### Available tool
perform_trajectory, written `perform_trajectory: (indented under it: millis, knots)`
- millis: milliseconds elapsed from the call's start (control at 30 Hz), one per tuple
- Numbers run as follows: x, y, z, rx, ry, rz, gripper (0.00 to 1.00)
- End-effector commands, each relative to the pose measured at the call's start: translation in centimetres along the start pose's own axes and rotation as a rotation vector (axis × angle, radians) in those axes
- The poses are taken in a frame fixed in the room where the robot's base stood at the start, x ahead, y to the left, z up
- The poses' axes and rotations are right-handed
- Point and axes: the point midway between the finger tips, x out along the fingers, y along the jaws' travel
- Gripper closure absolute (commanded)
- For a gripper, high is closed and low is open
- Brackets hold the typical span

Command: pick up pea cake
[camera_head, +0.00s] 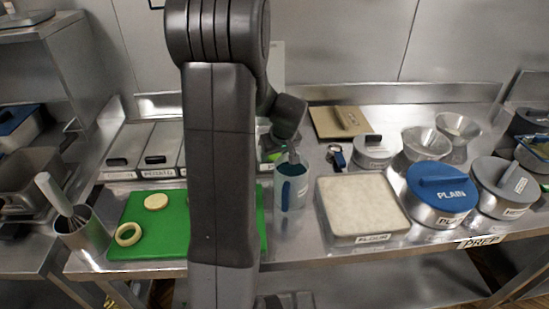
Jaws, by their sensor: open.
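On the green board (176,243) lie a pale yellow round cake (156,202) and, nearer the front left, a pale ring (128,234). No label shows which is the pea cake, and I cannot tell whether it is the round one. My arm stands across the middle of the view and hides part of the board.
A flour tray (360,205) and a blue-lidded PLAIN tin (441,194) stand right of the cup. Lidded steel bins (157,150) line the back left. A metal pot (83,237) with a pestle-like handle stands left of the board.

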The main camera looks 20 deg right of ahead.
Motion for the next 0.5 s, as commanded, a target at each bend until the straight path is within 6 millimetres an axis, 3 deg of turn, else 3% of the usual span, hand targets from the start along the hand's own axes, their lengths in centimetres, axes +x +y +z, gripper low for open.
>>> perform_trajectory:
  millis: [133,267,500]
  knots:
    - [-0.01,0.00,0.00,0.000,0.000,0.000,0.44]
    - [-0.02,0.01,0.00,0.000,0.000,0.000,0.68]
    - [-0.04,0.02,-0.01,0.000,0.000,0.000,0.68]
